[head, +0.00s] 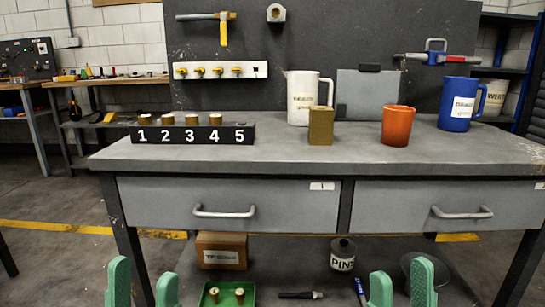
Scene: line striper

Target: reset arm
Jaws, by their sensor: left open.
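My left gripper (142,277) shows at the bottom left of the head view, with two green fingers spread apart and nothing between them. My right gripper (401,277) shows at the bottom right, its two green fingers also apart and empty. Both grippers are low in the picture, in front of the workbench (290,152) and overlapping the view of its underside. Neither appears to touch anything. The rest of both arms is out of view.
On the bench stand a numbered black block (192,134), a white pitcher (299,98), a brass block (320,126), an orange cup (397,126) and a blue pitcher (457,105). Below are closed drawers (228,190), a cardboard box (221,250) and a green tray (227,303).

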